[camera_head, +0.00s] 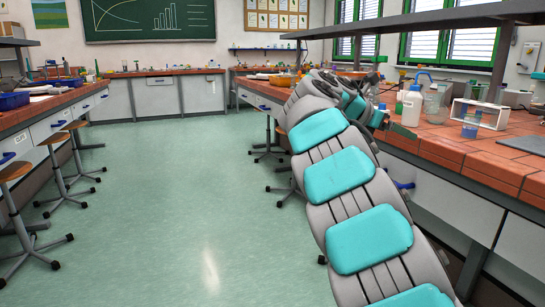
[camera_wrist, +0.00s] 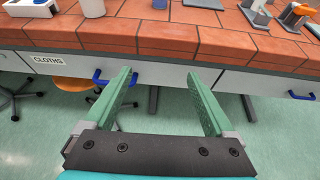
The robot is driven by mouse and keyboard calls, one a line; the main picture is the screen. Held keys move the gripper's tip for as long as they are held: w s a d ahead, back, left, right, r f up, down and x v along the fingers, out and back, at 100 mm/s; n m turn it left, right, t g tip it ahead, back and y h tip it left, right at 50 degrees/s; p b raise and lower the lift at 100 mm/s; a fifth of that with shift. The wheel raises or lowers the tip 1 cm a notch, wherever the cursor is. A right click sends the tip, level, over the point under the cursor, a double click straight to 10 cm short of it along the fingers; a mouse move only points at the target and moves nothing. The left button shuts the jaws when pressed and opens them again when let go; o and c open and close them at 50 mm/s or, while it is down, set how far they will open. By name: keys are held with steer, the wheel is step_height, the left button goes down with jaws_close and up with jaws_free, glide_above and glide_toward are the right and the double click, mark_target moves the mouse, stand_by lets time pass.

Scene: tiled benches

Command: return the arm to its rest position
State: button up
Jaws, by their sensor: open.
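My arm, grey with turquoise pads, reaches forward from the lower right in the head view. My gripper (camera_wrist: 160,95) shows in the wrist view with two green fingers set wide apart. It is open and nothing is between the fingers. The fingers are in front of the bench's front edge, over the floor. In the head view the gripper (camera_head: 400,130) shows only in part at the arm's far end, close to the right bench (camera_head: 470,150).
The bench holds a white bottle (camera_head: 412,106), a glass beaker (camera_head: 434,104) and a white frame (camera_head: 481,113). In the wrist view a drawer labelled CLOTHS (camera_wrist: 48,60) and a blue handle (camera_wrist: 115,77) are close by. Stools (camera_head: 15,172) stand left. The aisle floor (camera_head: 190,200) is clear.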

steer(key=s+d+f+m+g+y, duration=0.1)
steer(key=s+f+m+g+y, duration=0.1)
steer(key=s+f+m, duration=0.6)
steer(key=s+d+f+m+g+y, duration=0.1)
steer(key=s+f+m+g+y, duration=0.2)
steer(key=s, duration=0.9)
steer(key=s+a+f+m+y, duration=0.2)
steer(key=s+a+f+m, duration=0.1)
steer(key=s+a+f, duration=0.2)
steer(key=s+a+f+m+g+y, duration=0.1)
steer(key=s+a+f+m+y, duration=0.2)
steer(key=s, duration=1.1)
steer(key=s+a+f+m+g+y, duration=0.1)
steer(key=s+a+f+m+y, duration=0.1)
steer(key=s+a+f+m, duration=0.3)
steer(key=s+a+f, duration=0.4)
steer(key=f, duration=0.4)
steer(key=shift+s+a+f, duration=0.25)
steer(key=shift+s+f, duration=0.05)
steer(key=shift+f, duration=0.1)
